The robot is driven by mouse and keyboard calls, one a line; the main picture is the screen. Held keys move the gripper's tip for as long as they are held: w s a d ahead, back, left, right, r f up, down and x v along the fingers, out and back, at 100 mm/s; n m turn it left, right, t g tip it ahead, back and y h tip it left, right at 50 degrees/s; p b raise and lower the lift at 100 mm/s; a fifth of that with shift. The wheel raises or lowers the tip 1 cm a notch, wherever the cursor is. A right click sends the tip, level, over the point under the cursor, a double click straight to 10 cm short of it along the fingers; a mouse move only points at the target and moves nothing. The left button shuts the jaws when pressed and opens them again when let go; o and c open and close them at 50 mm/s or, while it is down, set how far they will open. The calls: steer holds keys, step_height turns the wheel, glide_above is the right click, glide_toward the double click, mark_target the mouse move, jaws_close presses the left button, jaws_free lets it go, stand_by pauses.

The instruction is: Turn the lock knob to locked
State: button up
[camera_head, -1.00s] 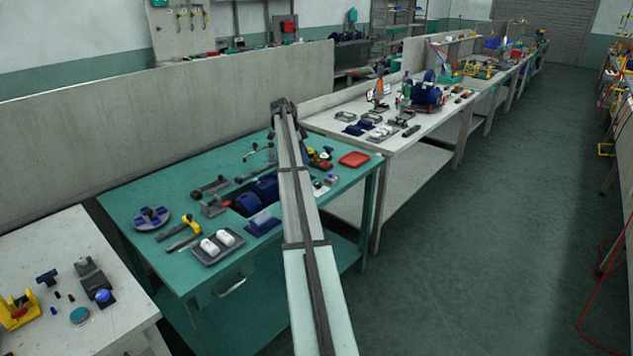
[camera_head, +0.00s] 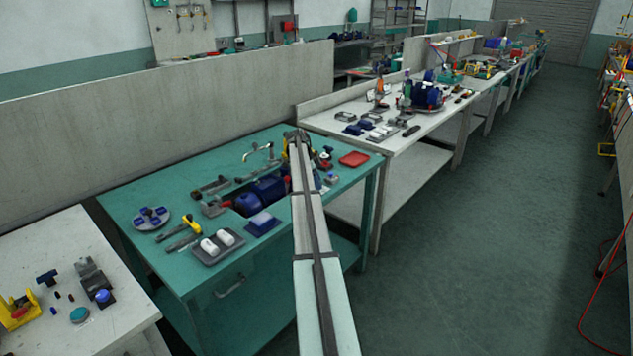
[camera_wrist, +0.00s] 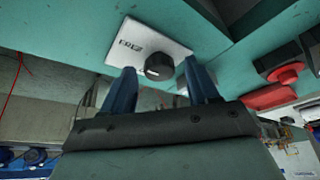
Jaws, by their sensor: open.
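The lock knob (camera_wrist: 160,67) is a black round knob on a white plate (camera_wrist: 135,43) in the wrist view. Lettering on the plate looks like "FREE"; the rest is hidden or too small to read. A small light mark shows on the knob's face. My gripper (camera_wrist: 158,70) is open, its two blue fingers pointing at the plate, one on each side of the knob. I cannot tell whether either finger touches it. In the head view my arm's end is over the green bench (camera_head: 130,200), and I cannot make out the knob there.
A red tray (camera_head: 354,159) lies at the bench's right end. A blue pump motor (camera_head: 262,192), a grey tray with white pieces (camera_head: 219,247) and a blue block (camera_head: 262,223) lie left of my arm. A low wall (camera_head: 200,105) runs behind the bench.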

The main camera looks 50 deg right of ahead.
steer(key=c, duration=1)
steer(key=shift+n, duration=0.3)
steer(key=n, duration=0.1)
steer(key=n+t, duration=0.1)
steer(key=n+h, duration=0.1)
steer(key=shift+s+a+n, duration=0.1)
steer(key=shift+s+n, duration=0.15)
steer(key=shift+n, duration=0.05)
steer(key=n+t, duration=0.2)
steer(key=n, duration=0.2)
steer(key=shift+s+n, duration=0.1)
steer(key=shift+n, duration=0.2)
steer(key=n+t, duration=0.1)
steer(key=n, duration=0.3)
steer(key=shift+s+t, duration=0.1)
steer(key=shift+t, duration=0.3)
steer(key=n+t+y, duration=0.1)
steer(key=n, duration=0.4)
steer(key=shift+t, duration=0.3)
